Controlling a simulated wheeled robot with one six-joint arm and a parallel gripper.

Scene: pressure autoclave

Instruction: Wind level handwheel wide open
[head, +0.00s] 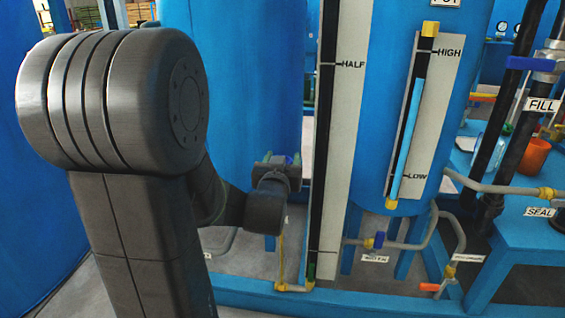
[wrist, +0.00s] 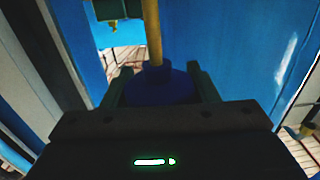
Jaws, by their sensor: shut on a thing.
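A blue handwheel (wrist: 160,82) sits between the two dark fingers of my gripper (wrist: 160,88) in the wrist view. A yellow pipe (wrist: 152,30) runs up from it. My gripper is shut on this wheel.
The tall HALF gauge (head: 345,120) stands just right of my gripper. Right of it, the HIGH/LOW gauge (head: 430,120) has a light-blue column reaching near HIGH. Another blue-handled valve (head: 379,240) is low on the pipework. A blue bench (head: 530,240) stands at right with an orange cup (head: 534,154).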

